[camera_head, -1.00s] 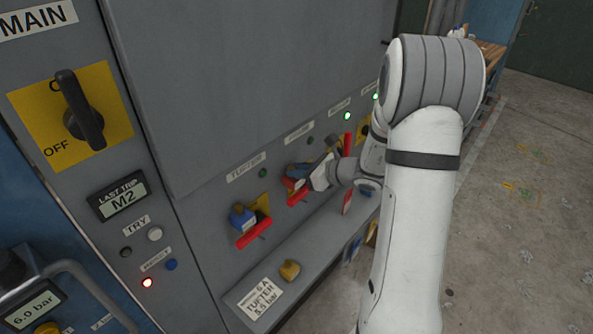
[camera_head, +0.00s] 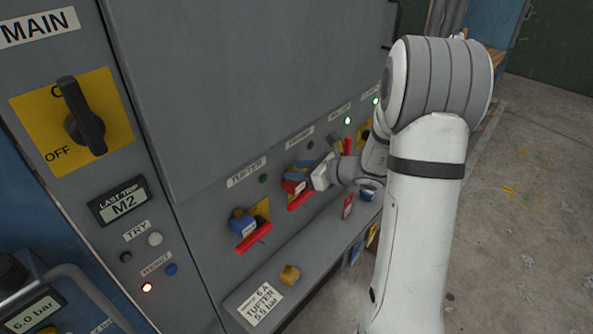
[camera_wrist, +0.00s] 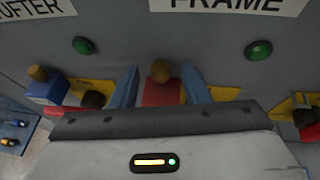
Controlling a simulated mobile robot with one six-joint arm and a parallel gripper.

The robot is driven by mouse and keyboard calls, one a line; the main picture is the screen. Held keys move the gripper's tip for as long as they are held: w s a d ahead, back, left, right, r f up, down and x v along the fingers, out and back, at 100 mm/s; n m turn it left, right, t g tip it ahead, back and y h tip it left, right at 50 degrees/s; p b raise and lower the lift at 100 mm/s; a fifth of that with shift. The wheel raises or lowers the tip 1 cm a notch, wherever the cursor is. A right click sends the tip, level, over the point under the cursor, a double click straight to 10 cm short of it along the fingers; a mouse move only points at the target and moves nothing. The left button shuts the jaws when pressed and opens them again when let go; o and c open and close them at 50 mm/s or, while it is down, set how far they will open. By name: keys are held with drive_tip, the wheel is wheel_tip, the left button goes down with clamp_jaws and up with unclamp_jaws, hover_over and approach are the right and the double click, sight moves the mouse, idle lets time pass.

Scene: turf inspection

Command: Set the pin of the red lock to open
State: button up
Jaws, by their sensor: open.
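The red lock (camera_wrist: 162,94) shows in the wrist view below the FRAME label, with a round brass-coloured pin knob (camera_wrist: 161,71) at its top. My gripper (camera_wrist: 160,88) has its two blue fingers apart, one on each side of the lock. I cannot tell whether either finger touches it. The lock's lower part is hidden behind my gripper body. In the head view the red lock (camera_head: 293,187) is small, beside my gripper (camera_head: 308,172) and above a red handle (camera_head: 300,200).
A blue lock (camera_head: 241,222) hangs left of the red one, above another red handle (camera_head: 254,238). It also shows in the wrist view (camera_wrist: 44,90). A further red item (camera_wrist: 309,128) sits at the right.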

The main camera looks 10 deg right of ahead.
drive_tip(key=b+v, duration=0.1)
drive_tip(key=v, duration=0.6)
drive_tip(key=shift+s+d+r, duration=0.2)
drive_tip(key=shift+s+d, duration=0.05)
drive_tip(key=s+a+r+n+g+h, duration=0.1)
drive_tip(key=s+a+r+n+g, duration=0.1)
drive_tip(key=s+a+n+g, duration=0.65)
drive_tip(key=s+d+r+n+t+h, duration=0.2)
drive_tip(key=s+n+h, duration=0.6)
drive_tip(key=s+n, duration=0.7)
drive_tip(key=n, duration=0.3)
drive_tip(key=shift+d+r+h, duration=0.25)
drive_tip(key=shift+r+h, duration=0.05)
drive_tip(key=shift+r, duration=0.05)
